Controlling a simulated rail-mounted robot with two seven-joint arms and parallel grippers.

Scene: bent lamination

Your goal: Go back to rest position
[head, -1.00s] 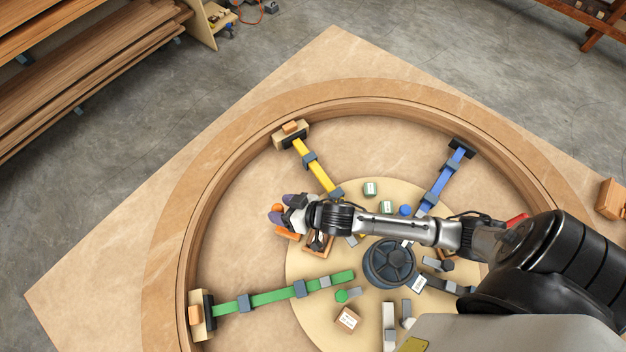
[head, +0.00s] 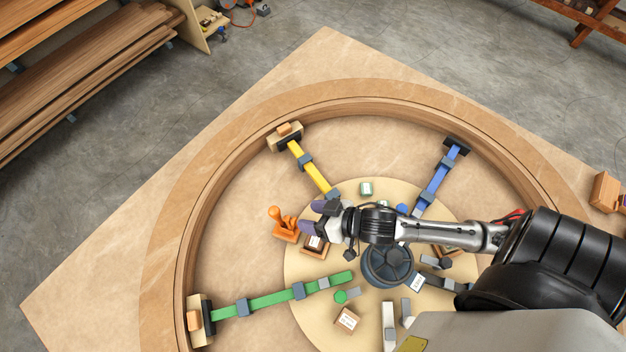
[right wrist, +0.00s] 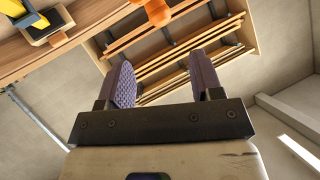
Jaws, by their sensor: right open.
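My right gripper (head: 318,216) reaches in from the right over the round board. It is open and empty, with purple pads on its fingers. In the right wrist view its two fingers (right wrist: 164,84) stand apart with nothing between them. An orange tool (head: 283,224) stands just left of the fingertips in the head view, apart from them. An orange part also shows at the top of the right wrist view (right wrist: 156,10). My left gripper is in neither view.
A curved wooden rim (head: 352,108) surrounds the board. Yellow (head: 313,173), green (head: 270,300) and blue (head: 437,184) clamps reach inward. A dark round hub (head: 388,268) lies under my right arm. Small boxes and blocks lie around it. Timber (head: 75,85) is stacked at upper left.

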